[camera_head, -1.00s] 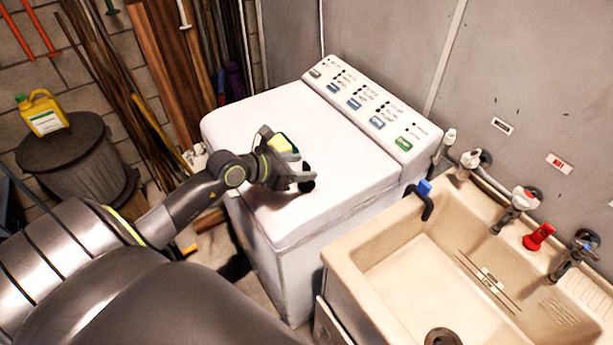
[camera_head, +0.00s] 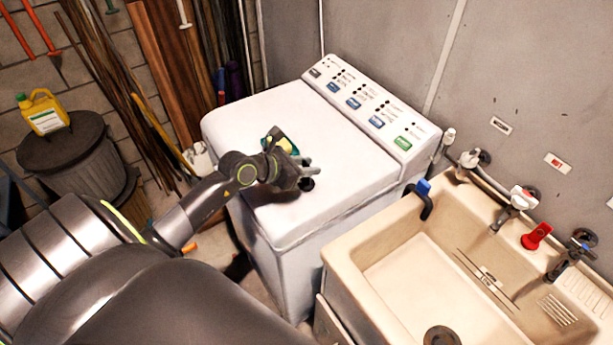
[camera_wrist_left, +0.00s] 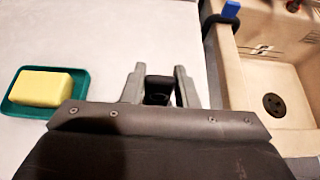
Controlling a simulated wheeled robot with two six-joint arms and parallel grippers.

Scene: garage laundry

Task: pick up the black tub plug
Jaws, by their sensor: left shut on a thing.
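The black tub plug (camera_head: 307,184) is at the tips of my left gripper (camera_head: 308,172), over the white top of the washing machine (camera_head: 330,130). In the left wrist view the plug (camera_wrist_left: 159,88) sits between the two grey fingers of my left gripper (camera_wrist_left: 158,84), which are shut on it. I cannot tell whether the plug touches the machine top. Part of it is hidden by the fingers. My right gripper is not in view.
A yellow sponge (camera_wrist_left: 42,88) in a green dish (camera_wrist_left: 75,103) lies left of my gripper. The beige sink (camera_head: 345,255), with a black hook with a blue end (camera_head: 424,190) on its rim, stands right of the machine. A lidded bin (camera_head: 62,145) stands at the left.

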